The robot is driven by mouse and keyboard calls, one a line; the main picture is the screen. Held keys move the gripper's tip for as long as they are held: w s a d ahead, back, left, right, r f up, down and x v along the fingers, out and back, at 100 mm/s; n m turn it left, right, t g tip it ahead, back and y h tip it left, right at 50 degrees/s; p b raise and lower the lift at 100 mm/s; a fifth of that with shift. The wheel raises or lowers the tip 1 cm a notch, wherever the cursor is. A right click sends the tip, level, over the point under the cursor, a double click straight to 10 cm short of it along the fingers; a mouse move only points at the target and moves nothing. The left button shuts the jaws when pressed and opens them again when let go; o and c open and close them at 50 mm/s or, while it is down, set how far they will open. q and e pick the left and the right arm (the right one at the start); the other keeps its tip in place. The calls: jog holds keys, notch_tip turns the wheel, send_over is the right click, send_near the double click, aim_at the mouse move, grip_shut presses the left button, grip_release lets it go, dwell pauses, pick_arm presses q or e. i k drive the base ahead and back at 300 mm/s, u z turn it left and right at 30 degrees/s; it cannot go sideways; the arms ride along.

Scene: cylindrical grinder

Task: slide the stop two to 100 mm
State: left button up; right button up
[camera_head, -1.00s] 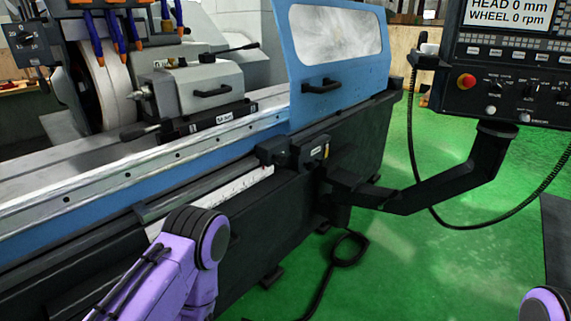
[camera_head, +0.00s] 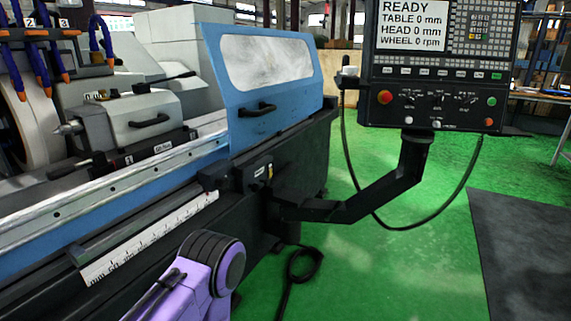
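A white ruler scale (camera_head: 150,236) runs along a dark rail on the front of the grinder. Its "mm" end is at the lower left. A dark block (camera_head: 215,176) sits on the rail just past the scale's upper right end. A dark box with a small white label (camera_head: 256,173) is right beside it. A small dark piece (camera_head: 77,254) is at the scale's lower left end. I cannot tell which of these is stop two, and the scale's numbers are too small to read. Neither gripper is in view; only a purple link of my arm shows at the bottom.
The control panel (camera_head: 435,70) reads READY, TABLE 0 mm, on a dark bent arm (camera_head: 350,207) to the right of the rail. A blue door (camera_head: 262,85) stands above.

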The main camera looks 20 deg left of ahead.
aim_at(206, 177)
jog(key=z, duration=0.3)
jog(key=i, duration=0.85)
jog(key=u, duration=0.2)
